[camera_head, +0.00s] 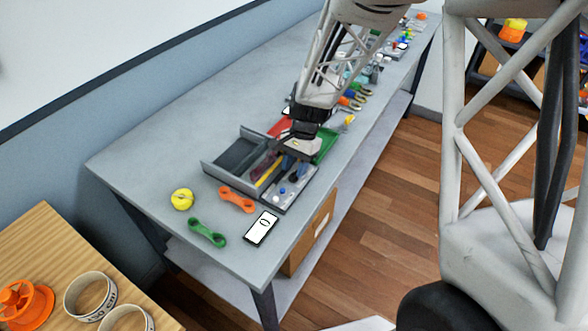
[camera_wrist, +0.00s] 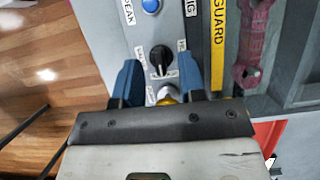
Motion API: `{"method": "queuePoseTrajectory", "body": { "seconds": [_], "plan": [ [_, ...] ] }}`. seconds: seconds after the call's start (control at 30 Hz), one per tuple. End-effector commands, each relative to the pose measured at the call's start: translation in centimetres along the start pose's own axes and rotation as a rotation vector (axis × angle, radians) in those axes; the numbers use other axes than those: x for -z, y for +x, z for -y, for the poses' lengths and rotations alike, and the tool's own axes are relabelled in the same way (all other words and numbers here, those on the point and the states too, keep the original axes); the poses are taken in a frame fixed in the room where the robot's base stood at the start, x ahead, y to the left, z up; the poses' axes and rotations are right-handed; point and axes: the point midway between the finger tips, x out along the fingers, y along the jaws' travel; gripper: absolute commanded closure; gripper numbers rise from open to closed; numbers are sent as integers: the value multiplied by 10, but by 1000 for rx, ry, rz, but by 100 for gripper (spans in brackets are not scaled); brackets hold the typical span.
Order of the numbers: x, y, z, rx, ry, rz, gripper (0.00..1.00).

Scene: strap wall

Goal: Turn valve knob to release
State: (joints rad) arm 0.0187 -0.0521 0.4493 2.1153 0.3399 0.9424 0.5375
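The black valve knob (camera_wrist: 161,57) sits on a grey control panel (camera_wrist: 118,35) with small lettering beside it. It also shows in the head view (camera_head: 295,178), just in front of my gripper (camera_head: 286,156). In the wrist view my gripper (camera_wrist: 159,64) is open, with one blue finger on each side of the knob and gaps between. The knob's pointer stands roughly upright in the picture. I cannot tell finger height above the panel. A pale round part (camera_wrist: 167,94) lies between the fingers, partly hidden by the gripper body.
A blue button (camera_wrist: 151,5) is above the knob. A yellow strap labelled GUARD (camera_wrist: 218,45) and a maroon strap (camera_wrist: 251,45) lie right. On the bench (camera_head: 150,165) are a phone (camera_head: 261,228), orange (camera_head: 237,199) and green (camera_head: 207,232) links, and a yellow roll (camera_head: 182,199).

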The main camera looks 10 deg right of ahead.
Motion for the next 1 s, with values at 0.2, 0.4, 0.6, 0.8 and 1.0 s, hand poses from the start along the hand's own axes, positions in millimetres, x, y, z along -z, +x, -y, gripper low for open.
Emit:
{"method": "queuePoseTrajectory", "body": {
  "seconds": [0.2,0.4,0.6,0.8,1.0],
  "plan": [
    [0,-26,0,1,1,0,63],
    [0,-51,0,1,0,-1,63],
    [0,-64,0,0,0,1,63],
    [0,-65,0,-1,0,1,63],
    [0,-65,0,-1,0,1,63]
  ]
}}
